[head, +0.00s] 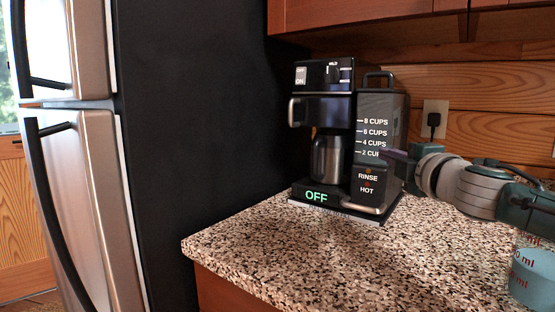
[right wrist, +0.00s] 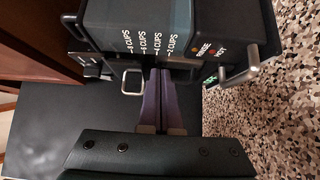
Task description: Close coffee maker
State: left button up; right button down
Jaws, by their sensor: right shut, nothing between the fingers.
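The coffee maker (head: 322,82) stands upright on the speckled counter, black with silver trim, and its base display reads OFF. A silver carafe (head: 327,158) sits inside it. A silver handle (head: 293,112) sticks out at its upper front left. I cannot tell whether the part behind that handle is fully closed. My right gripper (head: 388,155) is at the machine's right side, by the cup-marked tank (head: 382,108). In the right wrist view its purple fingers (right wrist: 161,75) are together and empty, close to the machine (right wrist: 150,30); contact is unclear. My left gripper is out of view.
The counter (head: 280,245) is clear in front of the machine. A measuring cup with blue liquid (head: 530,275) stands at the right edge. A tall fridge (head: 80,180) is at left. Cabinets (head: 360,12) hang above, and a plug sits in a wall outlet (head: 441,108).

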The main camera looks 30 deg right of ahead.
jog(key=s+a+f+m+g+y+p, duration=0.1)
jog(key=s+a+f+m+g+p, duration=0.3)
jog(key=s+a, duration=0.35)
jog(key=s+a+f+m+g+p, duration=0.25)
jog(key=s+a+m+p, duration=0.2)
jog(key=s+a, duration=0.35)
jog(key=s+a+r+m+g+y+p, duration=0.3)
jog(key=s+a+g+y, duration=0.35)
jog(key=s+a, duration=0.8)
pick_arm(q)
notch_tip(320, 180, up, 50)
jog(key=p, duration=3.8)
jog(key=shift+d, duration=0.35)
pick_arm(e)
notch_tip(320, 180, up, 36)
jog(key=shift+w+d+f, duration=0.15)
jog(key=shift+w+d, duration=0.05)
jog(key=shift+w, duration=0.15)
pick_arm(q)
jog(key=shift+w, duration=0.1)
pick_arm(e)
jog(key=shift+h, duration=0.25)
